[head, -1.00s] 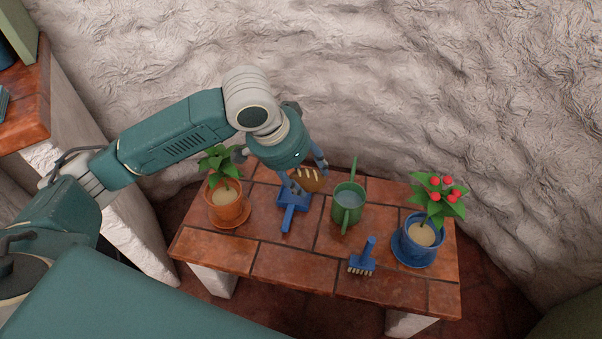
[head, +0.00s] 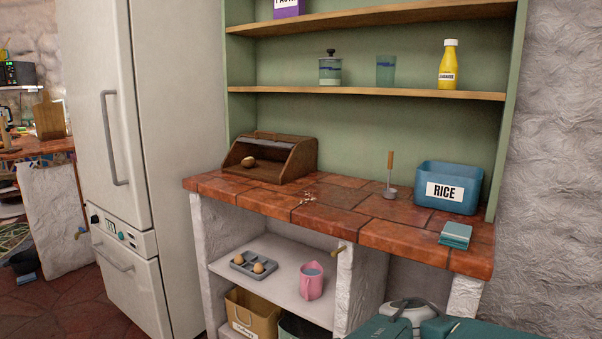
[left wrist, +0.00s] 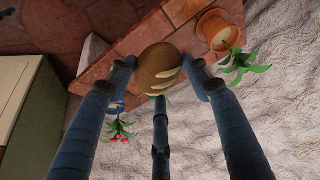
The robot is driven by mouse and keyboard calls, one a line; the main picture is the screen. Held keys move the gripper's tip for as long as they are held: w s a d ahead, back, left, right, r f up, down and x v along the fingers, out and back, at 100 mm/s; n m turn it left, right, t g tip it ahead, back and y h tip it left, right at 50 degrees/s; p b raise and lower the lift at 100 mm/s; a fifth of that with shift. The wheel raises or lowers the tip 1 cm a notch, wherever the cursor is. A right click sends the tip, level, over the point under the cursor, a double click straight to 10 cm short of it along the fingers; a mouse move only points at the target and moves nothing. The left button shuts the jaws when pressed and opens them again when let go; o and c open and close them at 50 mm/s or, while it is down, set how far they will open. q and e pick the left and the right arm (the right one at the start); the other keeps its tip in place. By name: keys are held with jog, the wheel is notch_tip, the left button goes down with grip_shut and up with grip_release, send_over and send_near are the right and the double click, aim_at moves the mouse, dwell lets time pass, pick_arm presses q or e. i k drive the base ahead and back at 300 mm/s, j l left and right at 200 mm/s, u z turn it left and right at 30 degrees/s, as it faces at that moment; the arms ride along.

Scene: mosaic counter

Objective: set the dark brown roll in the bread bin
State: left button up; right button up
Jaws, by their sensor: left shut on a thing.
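The dark brown roll (left wrist: 155,66), with pale score marks, is in the left wrist view. My left gripper (left wrist: 165,82) is shut on it, with blue fingers on both sides and a third finger below. Below the roll is the plant bench, and the roll looks held clear of it. In the head view the wooden bread bin (head: 302,160) stands at the left end of the tiled counter. Its front is open and a small tan roll (head: 248,162) lies inside. Neither gripper shows in the head view.
On the counter (head: 350,222) are scattered crumbs (head: 308,198), a ladle-like tool (head: 390,175), a blue rice box (head: 448,190) and a teal stack (head: 455,235). A tall fridge (head: 170,150) stands left. Shelves rise above the counter. The counter before the bin is mostly clear.

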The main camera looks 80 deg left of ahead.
aim_at(269, 174)
jog(key=j+u, duration=0.1)
jog(key=u, duration=1.75)
